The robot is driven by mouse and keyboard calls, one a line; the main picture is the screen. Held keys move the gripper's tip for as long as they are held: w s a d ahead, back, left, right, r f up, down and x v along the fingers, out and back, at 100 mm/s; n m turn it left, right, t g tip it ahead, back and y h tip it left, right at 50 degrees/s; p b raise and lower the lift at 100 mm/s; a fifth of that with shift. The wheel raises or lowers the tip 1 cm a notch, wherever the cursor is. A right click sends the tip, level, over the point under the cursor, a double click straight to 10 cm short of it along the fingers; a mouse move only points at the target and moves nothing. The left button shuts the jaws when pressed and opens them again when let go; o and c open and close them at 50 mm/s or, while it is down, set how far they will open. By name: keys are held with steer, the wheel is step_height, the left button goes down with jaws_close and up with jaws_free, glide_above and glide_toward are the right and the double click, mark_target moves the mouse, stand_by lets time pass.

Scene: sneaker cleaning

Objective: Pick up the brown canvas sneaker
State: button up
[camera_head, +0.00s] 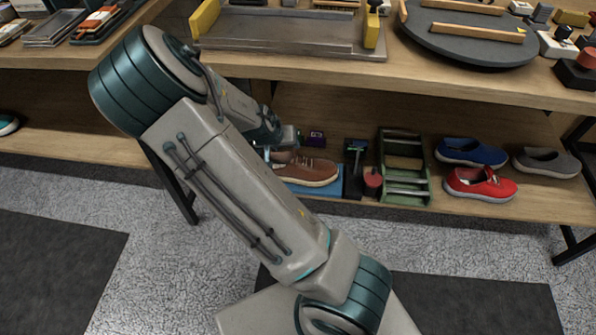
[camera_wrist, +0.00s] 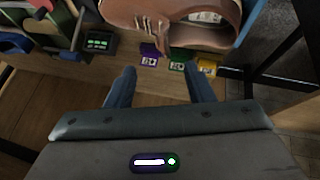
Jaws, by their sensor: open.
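The brown canvas sneaker (camera_head: 310,170) sits on a blue mat or tray (camera_head: 325,190) on the lower shelf, partly hidden behind my arm in the head view. In the wrist view the sneaker (camera_wrist: 190,22) lies at the top edge, its opening and laces visible and part of it cut off. My gripper (camera_wrist: 160,82) shows two blue-grey fingers spread apart with nothing between them. The fingertips point toward the sneaker but appear apart from it. In the head view the gripper is mostly hidden near the sneaker's left end.
A green rack (camera_head: 404,168) and a dark item with a red top (camera_head: 373,180) stand right of the sneaker. Blue (camera_head: 471,152), red (camera_head: 480,184) and grey (camera_head: 547,162) shoes lie farther right. The upper shelf (camera_head: 450,85) overhangs. Small purple, green and yellow blocks (camera_wrist: 207,67) lie near the sneaker.

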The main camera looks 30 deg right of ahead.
mark_target(294, 155)
steer(key=b+x, duration=0.2)
steer(key=x, duration=0.4)
steer(key=shift+f, duration=0.15)
steer(key=shift+a+b+x, duration=0.15)
steer(key=shift+b+x, duration=0.75)
steer(key=shift+x, duration=0.45)
steer(key=shift+a+b+x, duration=0.2)
steer(key=shift+b+x, duration=0.7)
steer(key=shift+x, duration=0.4)
steer(key=shift+f, duration=0.1)
jaws_close()
